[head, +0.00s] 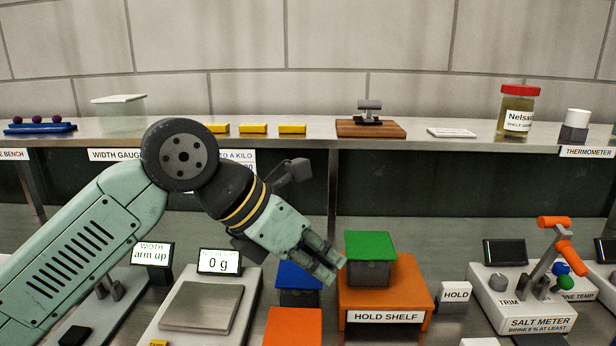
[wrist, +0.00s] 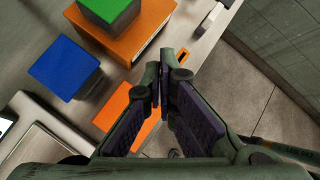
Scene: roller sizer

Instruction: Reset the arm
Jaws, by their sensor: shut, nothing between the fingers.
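My arm reaches in from the left in the head view, bent at a dark round joint. My gripper (head: 325,268) is shut and empty. It hangs in the air in front of the green-lidded box (head: 370,246) and the blue-lidded box (head: 298,275). In the wrist view the fingertips of my gripper (wrist: 160,82) meet, with purple pads on their inner faces. The wrist view shows the blue lid (wrist: 64,68) and the green lid (wrist: 106,8) to the left of the fingers.
The orange hold shelf (head: 410,290) bears the green-lidded box. A scale (head: 202,306) reading 0 g stands left. An orange block (head: 293,327) lies below my gripper. The salt meter (head: 524,305) stands right. A steel shelf (head: 290,140) with a jar (head: 517,110) runs behind.

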